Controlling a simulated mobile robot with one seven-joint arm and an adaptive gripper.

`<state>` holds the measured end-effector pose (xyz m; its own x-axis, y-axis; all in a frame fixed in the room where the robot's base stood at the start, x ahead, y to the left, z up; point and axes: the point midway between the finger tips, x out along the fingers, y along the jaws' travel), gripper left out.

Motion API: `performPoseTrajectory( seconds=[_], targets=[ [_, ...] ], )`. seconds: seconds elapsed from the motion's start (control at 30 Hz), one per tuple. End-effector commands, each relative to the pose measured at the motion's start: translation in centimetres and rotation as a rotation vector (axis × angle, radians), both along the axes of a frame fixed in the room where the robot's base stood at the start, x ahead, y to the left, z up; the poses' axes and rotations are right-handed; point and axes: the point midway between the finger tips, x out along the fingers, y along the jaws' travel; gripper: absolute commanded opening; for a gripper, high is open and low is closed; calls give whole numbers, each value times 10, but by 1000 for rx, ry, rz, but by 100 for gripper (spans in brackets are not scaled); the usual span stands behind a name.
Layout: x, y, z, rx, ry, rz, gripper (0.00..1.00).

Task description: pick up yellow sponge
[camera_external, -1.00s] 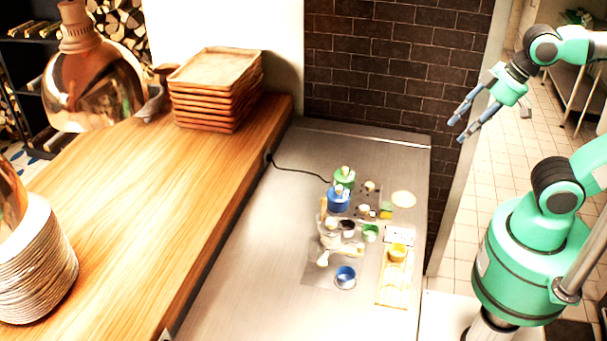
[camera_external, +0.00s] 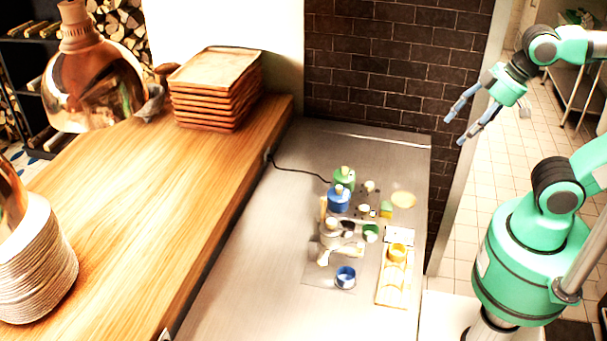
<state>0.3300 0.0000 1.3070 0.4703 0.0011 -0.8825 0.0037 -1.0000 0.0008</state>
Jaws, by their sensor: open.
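A small yellow block with some green on it (camera_external: 386,210), which looks like the yellow sponge, lies on the steel counter (camera_external: 240,270) among the small items, left of and below the round pale disc. It is too small to make out in detail. My gripper (camera_external: 455,129) is open and empty, with its two grey-blue fingers apart. It hangs in the air at the upper right, well away from the sponge, pointing down and left.
Near the sponge stand a green jar (camera_external: 344,178), a blue jar (camera_external: 339,200), a grey pot (camera_external: 331,234), a blue cup (camera_external: 345,277) and a yellow cup (camera_external: 397,252) on a board. A wooden counter (camera_external: 170,200) with stacked trays (camera_external: 215,95) lies left. The front steel is clear.

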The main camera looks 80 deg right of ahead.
Motion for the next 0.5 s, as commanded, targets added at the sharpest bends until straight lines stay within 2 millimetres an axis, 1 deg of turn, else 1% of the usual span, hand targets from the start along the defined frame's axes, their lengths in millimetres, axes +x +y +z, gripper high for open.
performPoseTrajectory(
  seconds=[0.17,0.27,0.37,0.5],
  targets=[
    [14,-2,-12,-2,22,17,60],
    [28,-4,-25,-5,41,34,60],
    [44,-8,-43,-7,65,57,60],
    [69,-16,-75,-10,101,90,60]
  ],
)
